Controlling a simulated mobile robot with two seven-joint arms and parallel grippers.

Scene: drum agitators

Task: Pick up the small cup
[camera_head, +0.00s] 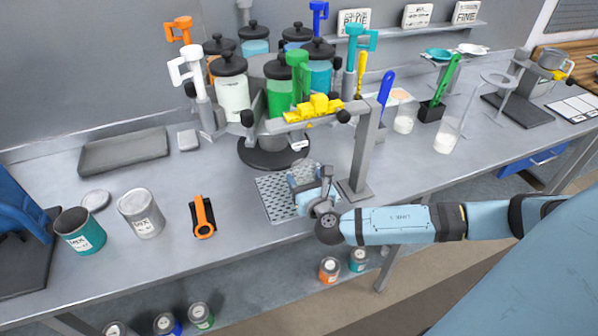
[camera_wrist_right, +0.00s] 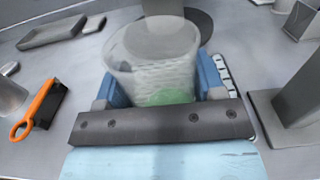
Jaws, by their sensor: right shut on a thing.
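The small cup (camera_wrist_right: 152,55) is clear and translucent. In the right wrist view it stands between the two blue fingers of my right gripper (camera_wrist_right: 160,84), which are shut on its sides. A green patch shows low in the cup; I cannot tell whether it is inside or seen through the wall. In the head view my right gripper (camera_head: 308,184) is at the perforated metal plate (camera_head: 272,198), below the paint dispenser, and mostly hides the cup. I cannot tell whether the cup touches the plate. My left gripper is out of view.
The dispenser's canisters (camera_head: 232,92) stand behind, and a grey post (camera_head: 362,160) rises close right of my gripper. An orange-and-black tool (camera_head: 202,217), a grey can (camera_head: 141,213) and a teal can (camera_head: 80,232) stand left.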

